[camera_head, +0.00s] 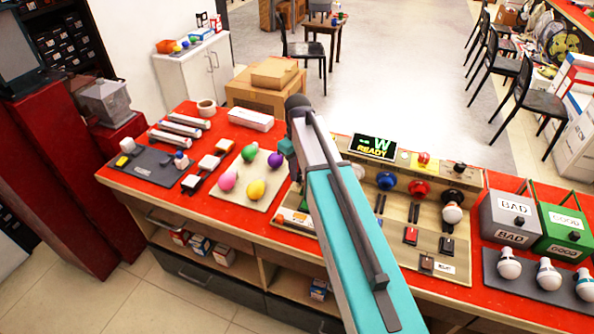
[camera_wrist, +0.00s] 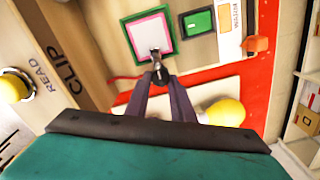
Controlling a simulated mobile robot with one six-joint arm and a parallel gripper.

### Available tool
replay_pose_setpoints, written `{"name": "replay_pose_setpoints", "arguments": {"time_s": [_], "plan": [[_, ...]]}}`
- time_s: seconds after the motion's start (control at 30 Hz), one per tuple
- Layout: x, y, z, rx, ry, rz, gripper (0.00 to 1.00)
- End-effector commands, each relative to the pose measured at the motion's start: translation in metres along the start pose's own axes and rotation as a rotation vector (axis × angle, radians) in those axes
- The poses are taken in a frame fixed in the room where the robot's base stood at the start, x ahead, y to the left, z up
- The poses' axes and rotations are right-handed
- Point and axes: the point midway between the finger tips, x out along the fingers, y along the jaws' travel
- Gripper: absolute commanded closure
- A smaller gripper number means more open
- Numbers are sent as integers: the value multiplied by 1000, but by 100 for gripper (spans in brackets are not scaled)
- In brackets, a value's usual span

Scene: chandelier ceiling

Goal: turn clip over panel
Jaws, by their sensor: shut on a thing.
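In the wrist view my gripper (camera_wrist: 160,85) is shut on a small dark clip (camera_wrist: 158,68). The clip's tip reaches the lower edge of a white square panel (camera_wrist: 147,36) with a pink frame; I cannot tell whether it touches. A wooden board (camera_wrist: 62,62) marked READ and CLIP stands at the left. In the head view my arm crosses the workbench (camera_head: 240,132) and hides the gripper and clip.
In the head view, a READY screen (camera_head: 372,147), a bulb board (camera_head: 440,262), a BAD box (camera_head: 510,222) and a GOOD box (camera_head: 563,228) stand right of my arm.

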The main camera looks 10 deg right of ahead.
Motion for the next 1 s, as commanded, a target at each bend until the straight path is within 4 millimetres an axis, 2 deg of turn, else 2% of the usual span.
{"name": "replay_pose_setpoints", "arguments": {"time_s": [0.6,0.63,0.7,1.0], "plan": [[-2,2,-3,-56,9,6,100],[-2,2,-3,-56,9,6,73],[-2,2,-2,-55,8,5,62],[-1,1,-1,-54,4,3,60]]}}
